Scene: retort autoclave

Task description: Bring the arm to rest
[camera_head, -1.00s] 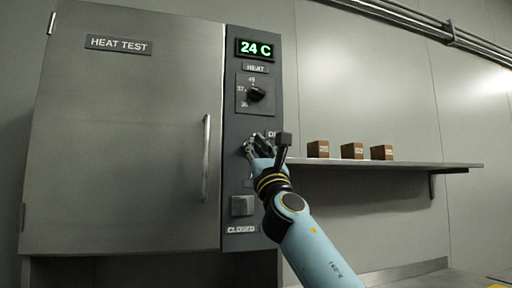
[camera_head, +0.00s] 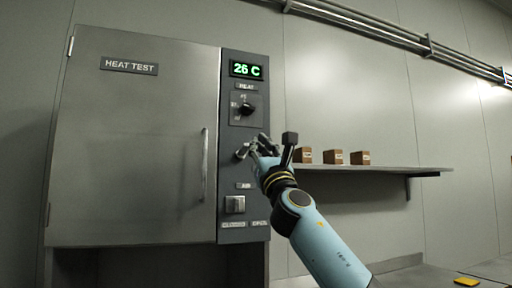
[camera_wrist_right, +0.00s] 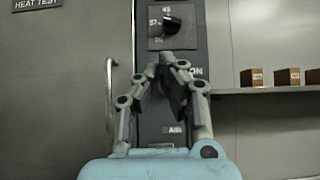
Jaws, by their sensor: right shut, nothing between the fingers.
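My right gripper (camera_head: 258,147) is in front of the control panel of the autoclave, below the heat dial (camera_head: 247,109) and above the AIR label. It is shut and empty; in the right wrist view its fingers (camera_wrist_right: 172,68) come together at the top, below the dial (camera_wrist_right: 171,25). The fingers cover part of the panel and most of a label ending in "ON". I cannot tell whether they touch the panel. My left gripper is not in view.
The autoclave door (camera_head: 135,150), marked HEAT TEST, is shut, with a vertical handle (camera_head: 204,165). The display (camera_head: 247,69) reads 26 C. A square switch (camera_head: 235,204) sits low on the panel. A wall shelf (camera_head: 385,169) on the right carries three brown boxes (camera_head: 333,157).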

